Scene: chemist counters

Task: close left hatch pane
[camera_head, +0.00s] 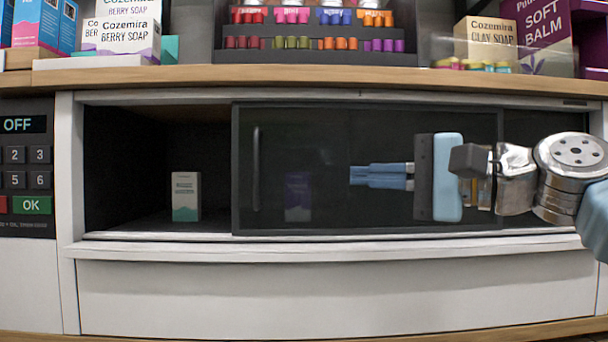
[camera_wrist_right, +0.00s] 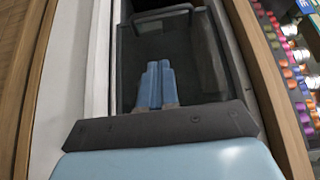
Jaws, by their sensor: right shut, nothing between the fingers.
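The hatch under the counter has a dark see-through sliding pane (camera_head: 330,135) with a black frame and an upright bar handle (camera_head: 256,170) near its left edge. The pane covers the middle of the hatch, and the left part of the opening stands uncovered. My right gripper (camera_head: 351,174) is shut and empty, in front of the pane and to the right of the handle. The right wrist view shows its blue fingers (camera_wrist_right: 155,68) together, with the handle (camera_wrist_right: 162,14) beyond them. I cannot tell whether the fingertips touch the pane. My left gripper is not in view.
A white and green box (camera_head: 186,196) stands inside the open left part. A purple box (camera_head: 297,197) shows dimly behind the pane. A keypad (camera_head: 26,167) is at the left. The wooden counter (camera_head: 320,76) above carries soap boxes and a rack of small coloured items.

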